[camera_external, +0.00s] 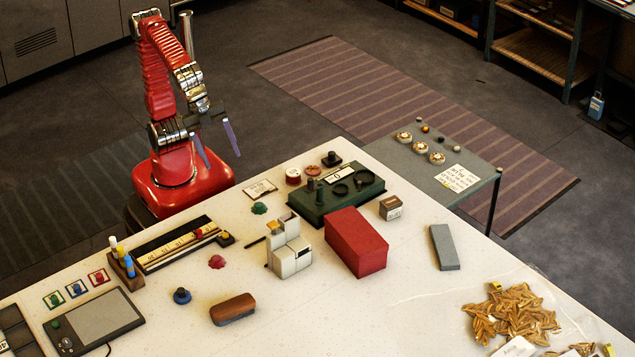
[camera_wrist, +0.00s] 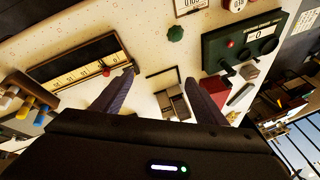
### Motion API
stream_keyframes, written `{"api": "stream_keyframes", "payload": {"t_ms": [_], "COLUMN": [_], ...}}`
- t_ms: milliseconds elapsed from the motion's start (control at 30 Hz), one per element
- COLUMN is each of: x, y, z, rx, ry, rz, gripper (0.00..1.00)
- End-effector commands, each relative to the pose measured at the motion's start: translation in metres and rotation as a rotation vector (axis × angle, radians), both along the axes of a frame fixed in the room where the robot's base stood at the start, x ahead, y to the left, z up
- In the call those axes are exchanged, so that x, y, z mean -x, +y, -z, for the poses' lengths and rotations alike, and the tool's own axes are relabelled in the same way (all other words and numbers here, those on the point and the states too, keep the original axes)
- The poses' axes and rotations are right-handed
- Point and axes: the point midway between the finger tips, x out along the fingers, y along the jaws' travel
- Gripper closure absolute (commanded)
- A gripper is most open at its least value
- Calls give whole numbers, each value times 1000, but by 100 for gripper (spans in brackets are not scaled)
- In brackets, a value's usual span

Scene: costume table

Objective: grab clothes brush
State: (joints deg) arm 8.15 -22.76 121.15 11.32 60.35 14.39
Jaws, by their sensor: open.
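The clothes brush looks to be the brown, rounded wooden block (camera_external: 233,306) with a darker underside, lying near the front of the pale table in the external view. I cannot make it out in the wrist view. My gripper (camera_external: 219,156) is open and empty. It is raised beyond the table's far left edge, well apart from the brush. In the wrist view my gripper (camera_wrist: 160,80) shows its two dark fingers spread over the table.
A white stepped block (camera_external: 289,255) and a red box (camera_external: 356,242) stand right of the brush. A blue knob (camera_external: 182,296) is to its left, and a dark tablet (camera_external: 95,322) lies farther left. Bare tabletop surrounds the brush.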

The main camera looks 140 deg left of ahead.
Motion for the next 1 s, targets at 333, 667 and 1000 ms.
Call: {"api": "stream_keyframes", "payload": {"t_ms": [333,667,1000], "x": [-74,-142,-206], "y": [-23,-54,-98], "z": [-25,-36,-34], "rx": [-193,-377,-567], "ry": [74,144,218], "rz": [226,424,610], "gripper": [34,34,34]}}
